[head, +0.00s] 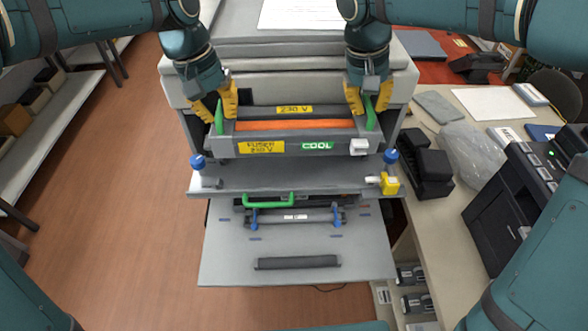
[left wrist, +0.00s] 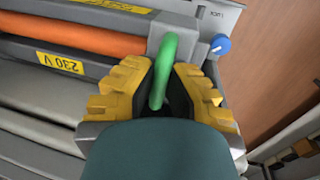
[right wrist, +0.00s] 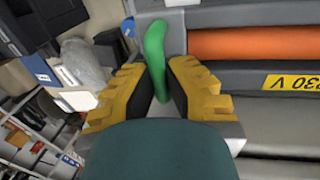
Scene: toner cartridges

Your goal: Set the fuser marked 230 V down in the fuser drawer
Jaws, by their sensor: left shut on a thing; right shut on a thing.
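The fuser (head: 230,146) is a long grey unit with an orange roller and yellow 230 V labels; a green label on its front reads COOL. My left gripper (head: 221,106) is shut on its left green handle, also seen in the left wrist view (left wrist: 161,70). My right gripper (head: 366,100) is shut on its right green handle, also seen in the right wrist view (right wrist: 155,60). The fuser is level over the pulled-out grey fuser drawer (head: 290,179); I cannot tell whether it touches it. The drawer bed is mostly hidden under the fuser.
Blue-knobbed levers (head: 197,161) (head: 391,156) stand at the drawer's front corners, with a yellow tag (head: 390,184) at the right. A lower tray (head: 225,265) with a green handle (head: 269,199) extends below. The right table holds black boxes (head: 427,172) and a black device (head: 518,190).

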